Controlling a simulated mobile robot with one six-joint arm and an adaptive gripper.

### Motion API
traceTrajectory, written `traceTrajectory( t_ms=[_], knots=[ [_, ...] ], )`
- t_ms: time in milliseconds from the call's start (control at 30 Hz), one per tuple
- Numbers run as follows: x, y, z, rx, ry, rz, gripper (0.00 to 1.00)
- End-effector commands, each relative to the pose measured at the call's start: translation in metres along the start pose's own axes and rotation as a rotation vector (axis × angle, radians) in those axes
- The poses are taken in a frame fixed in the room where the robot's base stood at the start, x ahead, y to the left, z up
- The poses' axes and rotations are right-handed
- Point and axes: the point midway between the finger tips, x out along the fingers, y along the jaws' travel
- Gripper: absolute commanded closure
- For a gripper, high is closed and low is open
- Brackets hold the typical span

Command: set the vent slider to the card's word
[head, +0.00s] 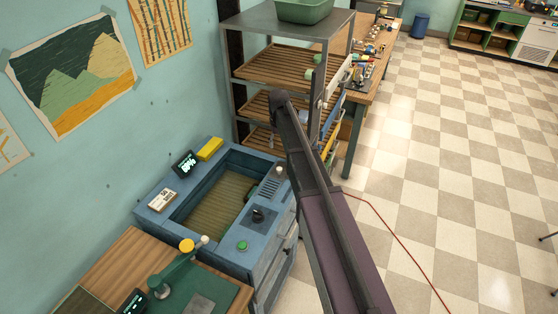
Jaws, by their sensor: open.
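A blue sink-like unit (150,217) stands against the left wall. On its right rim is a small vent grille (270,187) with dark slots. A pale round knob (279,171) sits at its far end; I cannot tell whether it belongs to the vent slider. A black control (258,215) and a green button (242,245) lie nearer along that rim. A white card (162,200) with dark lettering, too small to read surely, lies on the left rim. My arm crosses the view right of the unit; I cannot make out its gripper.
A dark display (185,163) and yellow block (210,149) sit on the unit's back rim. A metal shelf (250,66) stands behind. A wooden bench (120,262) with green equipment is in front. A red cable (399,243) crosses the otherwise open checkered floor.

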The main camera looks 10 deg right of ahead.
Motion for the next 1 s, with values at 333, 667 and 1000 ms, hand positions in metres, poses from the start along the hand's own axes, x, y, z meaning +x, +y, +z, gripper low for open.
traceTrajectory(
  t_ms=[333,667,1000],
  knots=[
    [0.0,0.001,0.0,0.0,0.0,0.0,0.29],
    [0.009,0.001,0.0,0.001,0.0,0.0,0.29],
    [0.033,0.002,0.0,0.002,0.0,0.0,0.29]
  ],
)
